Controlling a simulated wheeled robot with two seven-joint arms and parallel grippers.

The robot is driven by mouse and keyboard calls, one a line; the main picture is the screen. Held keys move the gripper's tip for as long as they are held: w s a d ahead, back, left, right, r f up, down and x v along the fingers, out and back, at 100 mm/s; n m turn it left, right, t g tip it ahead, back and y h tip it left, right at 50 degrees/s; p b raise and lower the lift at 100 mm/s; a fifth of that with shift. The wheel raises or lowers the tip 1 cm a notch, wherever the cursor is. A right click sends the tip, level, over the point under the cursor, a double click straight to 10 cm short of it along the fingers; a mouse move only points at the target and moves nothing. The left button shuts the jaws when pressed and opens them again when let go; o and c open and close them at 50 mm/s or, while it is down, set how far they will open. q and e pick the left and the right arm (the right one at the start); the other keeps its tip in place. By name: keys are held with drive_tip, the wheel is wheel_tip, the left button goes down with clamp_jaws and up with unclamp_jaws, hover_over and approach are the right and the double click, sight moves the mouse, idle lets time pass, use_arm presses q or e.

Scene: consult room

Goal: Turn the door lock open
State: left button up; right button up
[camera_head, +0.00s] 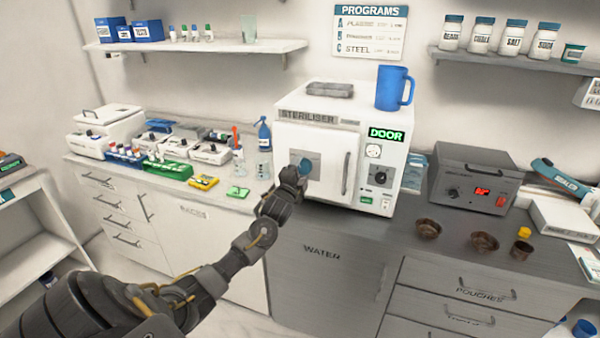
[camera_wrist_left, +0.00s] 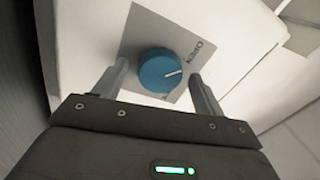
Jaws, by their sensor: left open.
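The door lock is a round blue knob (camera_wrist_left: 163,70) on a grey plate (camera_wrist_left: 140,27) on the white steriliser door. It also shows in the head view (camera_head: 306,166), partly hidden by my left gripper (camera_head: 298,173). In the left wrist view, my left gripper (camera_wrist_left: 159,72) is open, with one finger on each side of the knob and gaps visible. A white mark on the knob points right and slightly up; the word OPEN is printed at upper right of the knob. Another label below is mostly hidden. The steriliser (camera_head: 290,140) stands on the counter with its door shut. My right gripper is out of view.
A blue mug (camera_head: 391,88) and a grey item (camera_head: 330,90) sit on the steriliser. A vertical door handle (camera_head: 347,173) is right of the knob. A grey heater-like box (camera_head: 470,180) and brown bowls (camera_head: 428,229) are at right. Bottles (camera_head: 264,135) stand at left.

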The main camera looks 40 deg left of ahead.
use_arm(q)
drive_tip(key=shift+s, duration=0.1)
drive_tip(key=shift+s+d+f, duration=0.1)
drive_tip(key=shift+s+d, duration=0.05)
drive_tip(key=shift+s, duration=0.1)
drive_tip(key=b+v, duration=0.3)
drive_tip(key=v, duration=0.7)
